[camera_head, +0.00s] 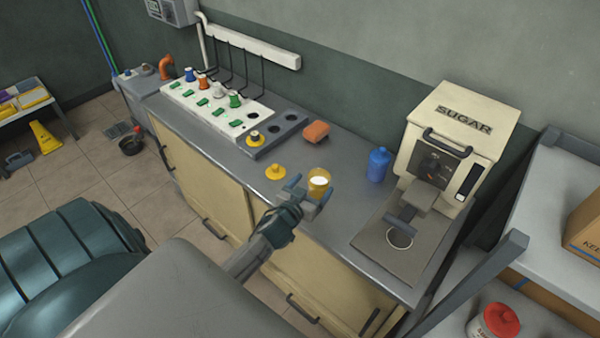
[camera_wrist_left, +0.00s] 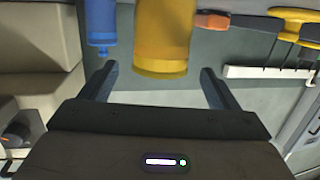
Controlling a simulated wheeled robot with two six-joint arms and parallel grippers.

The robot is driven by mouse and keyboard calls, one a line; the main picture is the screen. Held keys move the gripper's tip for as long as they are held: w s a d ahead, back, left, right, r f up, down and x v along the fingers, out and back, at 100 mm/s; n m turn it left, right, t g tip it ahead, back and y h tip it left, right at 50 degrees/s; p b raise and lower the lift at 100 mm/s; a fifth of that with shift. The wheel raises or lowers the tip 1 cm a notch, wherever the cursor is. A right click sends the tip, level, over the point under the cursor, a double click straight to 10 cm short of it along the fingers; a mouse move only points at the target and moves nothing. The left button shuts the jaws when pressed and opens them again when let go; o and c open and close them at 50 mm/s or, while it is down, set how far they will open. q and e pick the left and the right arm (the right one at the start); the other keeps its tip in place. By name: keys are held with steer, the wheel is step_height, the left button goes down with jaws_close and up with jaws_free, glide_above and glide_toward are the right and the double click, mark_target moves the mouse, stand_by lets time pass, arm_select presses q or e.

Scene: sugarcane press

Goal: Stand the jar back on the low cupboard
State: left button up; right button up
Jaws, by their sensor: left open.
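An amber-yellow jar (camera_head: 319,182) with white showing in its open top appears to stand upright on the grey top of the low cupboard (camera_head: 330,232), near its front edge. My left gripper (camera_head: 309,191) is open, with its fingers at the jar. In the left wrist view, which looks upside down, the jar (camera_wrist_left: 165,35) shows between and beyond the two spread fingers (camera_wrist_left: 155,85), with a gap on each side. The fingers partly hide the jar's lower part in the head view. My right gripper is not in view.
A yellow knobbed lid (camera_head: 275,172) lies left of the jar. A blue bottle (camera_head: 378,164) and the sugar machine (camera_head: 446,150) stand to the right. A red-lidded tub (camera_head: 494,322) is at lower right.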

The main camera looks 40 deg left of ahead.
arm_select(q)
steer(key=b+v, duration=0.3)
steer(key=v, duration=0.6)
steer(key=shift+a, duration=0.1)
stand_by(0.9)
